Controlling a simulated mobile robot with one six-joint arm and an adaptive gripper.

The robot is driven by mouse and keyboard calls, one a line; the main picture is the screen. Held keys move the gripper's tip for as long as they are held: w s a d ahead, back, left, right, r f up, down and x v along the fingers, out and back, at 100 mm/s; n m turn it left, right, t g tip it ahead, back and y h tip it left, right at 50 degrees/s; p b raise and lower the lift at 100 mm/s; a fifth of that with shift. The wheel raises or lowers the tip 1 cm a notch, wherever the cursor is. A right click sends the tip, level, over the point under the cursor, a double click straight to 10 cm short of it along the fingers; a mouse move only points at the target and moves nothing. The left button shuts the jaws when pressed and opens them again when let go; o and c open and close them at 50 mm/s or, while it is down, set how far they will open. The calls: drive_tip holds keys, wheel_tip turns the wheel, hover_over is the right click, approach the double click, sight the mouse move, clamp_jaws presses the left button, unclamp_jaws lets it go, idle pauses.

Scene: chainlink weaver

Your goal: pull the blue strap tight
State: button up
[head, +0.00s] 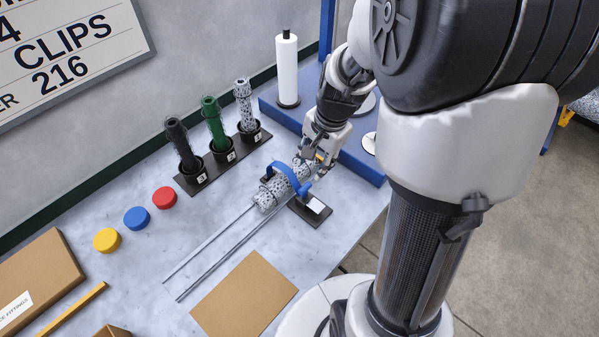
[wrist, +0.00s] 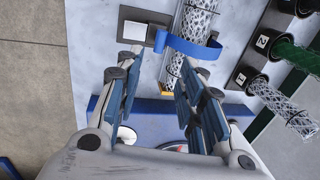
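The blue strap (head: 291,177) arches over a speckled mesh-covered cylinder (head: 268,197) that lies on a dark base (head: 325,212) with a white plate. In the wrist view the strap (wrist: 190,48) crosses the cylinder (wrist: 196,20) as a raised band, with one end beside the light plate (wrist: 132,31). My gripper (head: 308,163) is at the cylinder's far end, close to the strap. In the wrist view my gripper (wrist: 158,68) has its fingers spread, with the cylinder's end showing between them. Nothing is held. Whether a finger touches the strap is unclear.
Two thin metal rods (head: 220,250) run from the cylinder toward the front left. A numbered holder (head: 197,187) with black, green and speckled cylinders stands behind. Yellow, blue and red discs (head: 164,198) lie at left. A brown sheet (head: 243,295) lies in front. A white roll (head: 287,70) stands at the back.

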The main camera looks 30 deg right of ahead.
sight(306, 187)
drive_tip(key=f+b, duration=0.1)
drive_tip(key=f, duration=0.3)
drive_tip(key=w+f+b, duration=0.1)
drive_tip(key=f, duration=0.3)
drive_tip(key=w+f+b, duration=0.1)
drive_tip(key=f, duration=0.3)
drive_tip(key=shift+w+a+b, duration=0.15)
drive_tip(key=shift+a+b, duration=0.15)
drive_tip(key=shift+a, duration=0.1)
clamp_jaws()
